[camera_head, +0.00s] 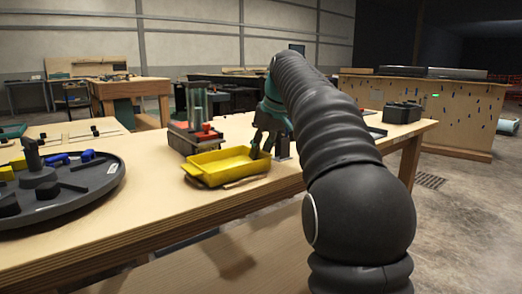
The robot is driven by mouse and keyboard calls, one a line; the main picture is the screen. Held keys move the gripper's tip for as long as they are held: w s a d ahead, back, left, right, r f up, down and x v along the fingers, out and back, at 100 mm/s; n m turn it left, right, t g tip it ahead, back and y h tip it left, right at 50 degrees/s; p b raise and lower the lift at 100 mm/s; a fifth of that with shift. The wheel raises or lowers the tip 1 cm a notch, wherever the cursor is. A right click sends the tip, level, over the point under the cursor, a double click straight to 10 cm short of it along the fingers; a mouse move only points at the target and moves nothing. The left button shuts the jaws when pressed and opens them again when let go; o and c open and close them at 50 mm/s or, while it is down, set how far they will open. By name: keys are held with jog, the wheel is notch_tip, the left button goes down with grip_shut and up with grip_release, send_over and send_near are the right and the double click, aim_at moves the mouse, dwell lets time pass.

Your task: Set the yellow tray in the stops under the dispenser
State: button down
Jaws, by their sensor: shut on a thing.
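The yellow tray (222,170) is a shallow open box on the wooden bench, near the bench's front edge. My gripper (262,148) is shut on the tray's right end wall. The tray looks empty inside. Behind the tray stands a device with upright clear and metal columns, a dark base and a red part, which seems to be the dispenser (196,125). The tray is in front of it and a little to the right. I cannot make out the stops. My dark ribbed arm hides the bench to the right of the gripper.
A round grey turntable (98,190) with black, blue and yellow parts stands at the left. A black box (402,112) sits at the right of the bench. A light wooden strip (244,182) lies in front of the tray. The bench between turntable and tray is clear.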

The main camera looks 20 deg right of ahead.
jog(key=shift+f, duration=0.3)
dwell(0.4)
jog(key=c, duration=0.8)
grip_release()
jog(key=shift+r, duration=0.1)
jog(key=shift+v, duration=5.85)
jog(key=shift+s+a, duration=0.1)
